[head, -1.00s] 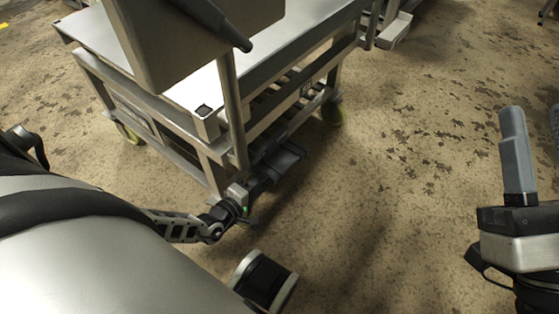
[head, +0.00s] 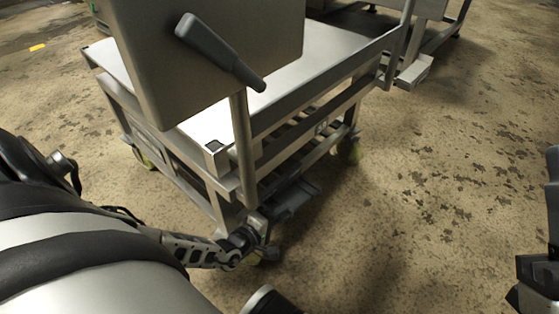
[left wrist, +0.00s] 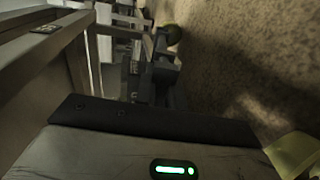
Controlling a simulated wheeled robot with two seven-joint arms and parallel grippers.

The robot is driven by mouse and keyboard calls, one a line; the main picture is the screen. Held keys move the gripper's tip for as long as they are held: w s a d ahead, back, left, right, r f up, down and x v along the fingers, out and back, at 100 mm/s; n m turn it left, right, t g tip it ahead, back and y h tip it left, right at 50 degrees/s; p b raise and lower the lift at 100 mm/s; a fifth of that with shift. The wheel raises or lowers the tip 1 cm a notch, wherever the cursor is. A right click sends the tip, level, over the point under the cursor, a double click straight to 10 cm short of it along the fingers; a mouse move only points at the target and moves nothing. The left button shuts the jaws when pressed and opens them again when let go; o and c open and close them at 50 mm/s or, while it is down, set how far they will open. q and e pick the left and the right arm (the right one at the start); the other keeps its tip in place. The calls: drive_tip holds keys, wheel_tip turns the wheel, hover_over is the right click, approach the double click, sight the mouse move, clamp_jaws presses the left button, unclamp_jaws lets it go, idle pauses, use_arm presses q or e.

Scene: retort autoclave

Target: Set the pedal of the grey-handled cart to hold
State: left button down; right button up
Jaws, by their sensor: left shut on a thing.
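The grey-handled cart (head: 222,178) is a metal frame cart with a plate box and a grey handle (head: 218,52) at its near end. Its dark pedal (head: 293,198) sticks out low at the near corner, close to the floor. My left gripper (head: 262,222) is low beside that corner, shut at the pedal; the exact contact is hidden in the head view. The left wrist view shows the dark pedal part (left wrist: 164,70) just beyond the gripper body with its green light. My right gripper (head: 535,285) shows only in part at the right edge; its jaws are unclear.
A yellowish caster wheel (head: 350,151) stands under the cart's right side. Another metal cart or frame (head: 415,70) stands behind at the upper right. The worn brown floor (head: 440,200) to the right of the cart is clear.

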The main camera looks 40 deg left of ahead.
use_arm(q)
drive_tip(key=shift+f+t, duration=0.3)
drive_tip(key=shift+f, duration=0.05)
drive_tip(key=shift+f+t, duration=0.15)
drive_tip(key=shift+t, duration=0.25)
drive_tip(key=c, duration=1.5)
unclamp_jaws()
drive_tip(key=shift+s, duration=0.1)
